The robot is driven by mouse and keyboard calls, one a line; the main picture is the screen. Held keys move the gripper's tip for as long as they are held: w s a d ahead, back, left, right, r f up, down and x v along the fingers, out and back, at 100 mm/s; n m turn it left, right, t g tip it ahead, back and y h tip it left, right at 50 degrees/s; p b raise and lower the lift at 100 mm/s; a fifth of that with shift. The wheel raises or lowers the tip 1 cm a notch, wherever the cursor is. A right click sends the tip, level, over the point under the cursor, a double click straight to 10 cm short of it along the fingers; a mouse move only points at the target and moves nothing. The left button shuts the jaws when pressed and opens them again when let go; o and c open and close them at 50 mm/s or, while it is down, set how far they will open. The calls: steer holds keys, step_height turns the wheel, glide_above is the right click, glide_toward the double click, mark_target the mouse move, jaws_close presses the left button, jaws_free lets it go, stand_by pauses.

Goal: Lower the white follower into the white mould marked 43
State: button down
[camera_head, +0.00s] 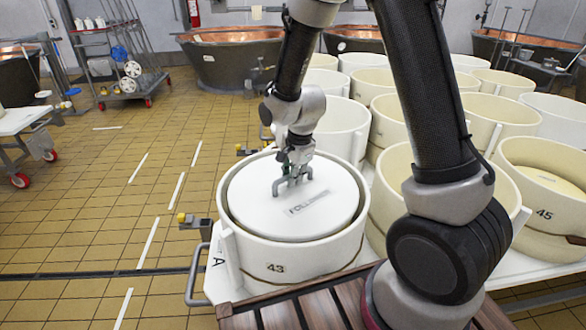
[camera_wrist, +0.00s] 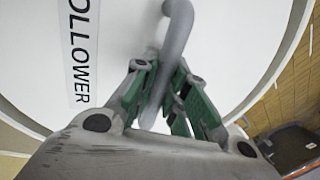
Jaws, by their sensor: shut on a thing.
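The white follower (camera_head: 255,195) is a flat round disc with a grey bar handle and a FOLLOWER label. It lies inside the rim outline of the white mould marked 43 (camera_head: 300,261), roughly level, with a narrow gap visible around it. How deep its lower edge is inside the mould is hidden. My gripper (camera_head: 293,170) is above the disc, shut on the follower's handle. In the wrist view, my gripper (camera_wrist: 163,100) has its green-sided fingers around the handle (camera_wrist: 176,45); the follower's white top (camera_wrist: 125,35) fills most of the picture.
A mould marked 45 (camera_head: 545,228) and several other cream and white moulds stand close by on the right and behind. A slatted brown surface (camera_head: 300,308) lies in front. Copper vats (camera_head: 235,60) stand at the back.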

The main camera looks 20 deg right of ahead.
steer(key=shift+f, duration=4.3)
steer(key=shift+f, duration=0.8)
steer(key=c, duration=1.3)
jaws_free()
steer(key=shift+c, duration=0.2)
